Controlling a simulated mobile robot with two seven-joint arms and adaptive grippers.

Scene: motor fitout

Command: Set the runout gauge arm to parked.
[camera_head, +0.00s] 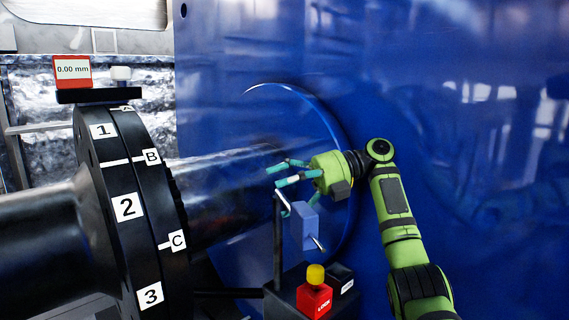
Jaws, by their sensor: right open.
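The runout gauge arm appears to be the slim black post (278,245) with a thin metal rod at its top and a blue-grey block (305,227) beside it. A short metal pin sticks out of the block's lower right. The post rises from a dark base at the bottom centre. My right gripper (284,188) is green with teal fingertips, open, just above the block and around the post's top. Whether a finger touches the rod or block I cannot tell. A red display (72,70) reads 0.00 mm. My left gripper is out of view.
A black coupling (128,205) with numbered and lettered labels joins the shafts at left. A shiny shaft (225,178) runs to the large blue housing (450,100). A red box (314,299) with a yellow knob (315,274) and a black labelled box (341,276) stand below the gripper.

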